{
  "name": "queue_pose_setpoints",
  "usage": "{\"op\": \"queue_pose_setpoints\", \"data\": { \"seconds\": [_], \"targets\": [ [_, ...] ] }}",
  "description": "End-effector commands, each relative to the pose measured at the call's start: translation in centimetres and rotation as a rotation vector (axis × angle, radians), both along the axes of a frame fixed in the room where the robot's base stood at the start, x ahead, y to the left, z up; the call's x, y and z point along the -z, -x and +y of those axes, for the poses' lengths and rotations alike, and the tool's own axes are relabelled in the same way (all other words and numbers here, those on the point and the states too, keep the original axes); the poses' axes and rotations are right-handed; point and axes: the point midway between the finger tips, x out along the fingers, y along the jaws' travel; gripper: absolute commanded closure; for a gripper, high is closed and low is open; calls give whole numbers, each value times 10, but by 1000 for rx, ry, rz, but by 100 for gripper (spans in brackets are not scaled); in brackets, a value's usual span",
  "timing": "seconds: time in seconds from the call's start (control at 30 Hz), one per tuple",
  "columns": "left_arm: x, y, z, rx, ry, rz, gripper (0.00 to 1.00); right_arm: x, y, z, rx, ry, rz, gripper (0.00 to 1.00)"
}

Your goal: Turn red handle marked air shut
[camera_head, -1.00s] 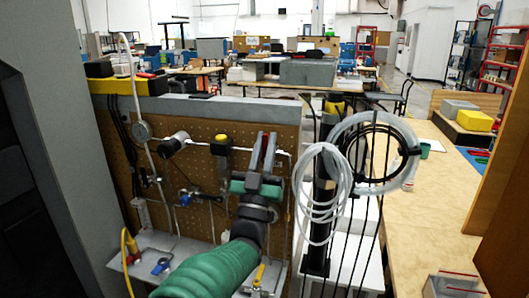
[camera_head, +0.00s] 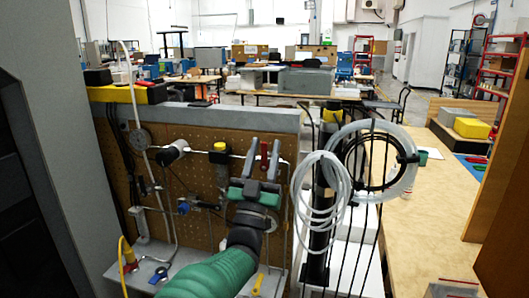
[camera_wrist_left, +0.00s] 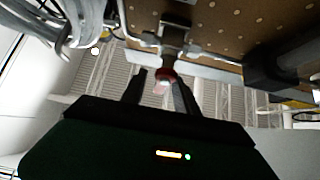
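A small red handle (camera_head: 264,155) sits on the metal pipe along the upper part of the brown pegboard. No "air" marking is legible. My left gripper (camera_head: 262,158) is in front of the pegboard, its two grey fingers apart on either side of the red handle in the head view. In the left wrist view the red handle (camera_wrist_left: 166,76) shows between and just beyond the fingertips (camera_wrist_left: 161,82), with a gap to each finger. Whether the handle is in depth between the fingers is hard to tell. My right gripper is not in view.
Coiled clear tubing (camera_head: 322,200) hangs close on the right. A blue handle (camera_head: 159,275) and a yellow handle (camera_head: 258,284) are on the lower shelf.

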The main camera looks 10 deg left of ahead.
Motion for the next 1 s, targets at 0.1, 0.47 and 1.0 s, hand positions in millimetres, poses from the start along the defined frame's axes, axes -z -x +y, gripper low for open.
{"op": "queue_pose_setpoints", "data": {
  "seconds": [0.1,0.47,1.0],
  "targets": [
    [5,3,0,0,0,4,64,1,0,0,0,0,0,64],
    [72,65,3,0,1,6,64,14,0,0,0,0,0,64],
    [121,118,6,0,0,1,64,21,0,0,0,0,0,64]
  ]
}}
